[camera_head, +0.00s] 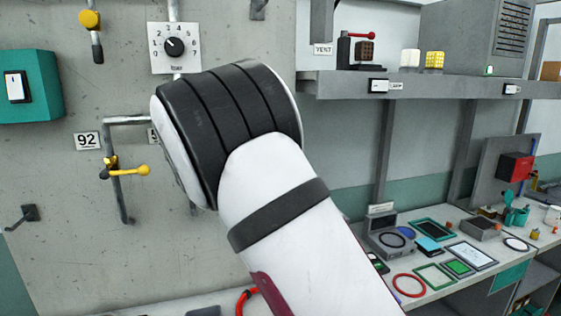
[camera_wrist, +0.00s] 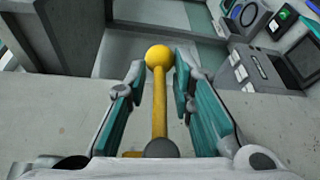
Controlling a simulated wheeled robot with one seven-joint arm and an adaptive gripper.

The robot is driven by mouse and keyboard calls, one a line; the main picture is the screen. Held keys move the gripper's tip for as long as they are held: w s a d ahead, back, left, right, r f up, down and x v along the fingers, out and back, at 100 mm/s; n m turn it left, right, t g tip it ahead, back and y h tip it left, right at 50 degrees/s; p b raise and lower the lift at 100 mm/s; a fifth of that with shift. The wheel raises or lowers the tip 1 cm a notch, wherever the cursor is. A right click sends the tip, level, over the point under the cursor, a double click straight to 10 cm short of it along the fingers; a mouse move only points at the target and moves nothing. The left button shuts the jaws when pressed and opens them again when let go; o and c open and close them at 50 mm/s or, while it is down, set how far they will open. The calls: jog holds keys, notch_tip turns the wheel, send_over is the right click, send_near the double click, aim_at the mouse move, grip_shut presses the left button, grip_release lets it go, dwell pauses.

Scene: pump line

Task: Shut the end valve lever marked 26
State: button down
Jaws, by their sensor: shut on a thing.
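My gripper (camera_wrist: 159,82) is shut on a yellow lever (camera_wrist: 159,108) with a ball knob, its fingers on either side of the rod in the wrist view. The knob stands between the fingertips, and a grey round pivot is at the rod's near end. No number shows on this lever, so I cannot read a 26. In the head view my arm hides my gripper and this lever. Another yellow lever (camera_head: 130,170) stands out sideways from a pipe below a plate marked 92 (camera_head: 87,141). A second plate is mostly hidden behind my arm.
A numbered dial (camera_head: 174,47) is on the wall above my arm. A teal switch box (camera_head: 31,86) is at the left. A shelf (camera_head: 430,86) and a cluttered workbench (camera_head: 400,295) fill the right side. A red ring (camera_head: 408,285) lies on the bench.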

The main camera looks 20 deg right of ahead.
jog(key=shift+r+h, duration=0.3)
dwell(0.4)
jog(key=c, duration=1.6)
grip_release()
jog(key=shift+o, duration=0.2)
